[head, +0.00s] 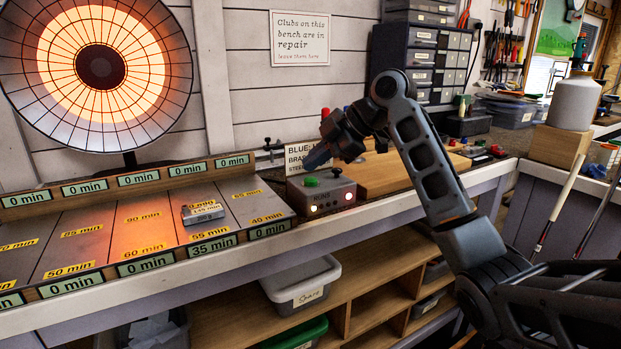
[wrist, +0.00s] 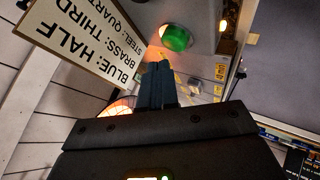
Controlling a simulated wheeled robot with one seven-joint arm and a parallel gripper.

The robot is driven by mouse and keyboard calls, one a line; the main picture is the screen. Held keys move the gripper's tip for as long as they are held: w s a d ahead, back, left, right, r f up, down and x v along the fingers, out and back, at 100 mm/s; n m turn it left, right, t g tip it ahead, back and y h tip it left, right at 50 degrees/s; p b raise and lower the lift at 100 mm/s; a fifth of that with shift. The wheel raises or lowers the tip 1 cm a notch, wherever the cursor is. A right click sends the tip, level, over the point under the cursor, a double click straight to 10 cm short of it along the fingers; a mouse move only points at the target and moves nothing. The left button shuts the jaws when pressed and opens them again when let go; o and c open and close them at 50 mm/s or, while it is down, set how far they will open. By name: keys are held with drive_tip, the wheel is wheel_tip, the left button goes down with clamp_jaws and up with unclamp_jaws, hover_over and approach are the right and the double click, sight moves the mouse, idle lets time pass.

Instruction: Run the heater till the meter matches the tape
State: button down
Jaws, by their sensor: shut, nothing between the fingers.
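The heater (head: 101,67) is a round dish with a grid, glowing orange over the bench lanes. The meter (head: 212,246) in front of that lane reads 35 min; the other readable meters show 0 min. My gripper (head: 317,157) is shut and empty, just above the green button. The button shows beyond my fingertips in the wrist view (wrist: 176,38); contact is unclear.
A sign (head: 299,157) reading blue half, brass third, steel quarter stands behind the box, partly hidden by my gripper. A wooden board (head: 395,177) lies right of the box. Drawer cabinets (head: 425,62) stand behind. Bins (head: 303,283) sit on the shelf below.

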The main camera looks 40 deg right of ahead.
sight(315, 180)
drive_tip(key=shift+r+p, duration=1.65)
drive_tip(key=shift+r, duration=0.8)
drive_tip(key=shift+s+f, duration=0.1)
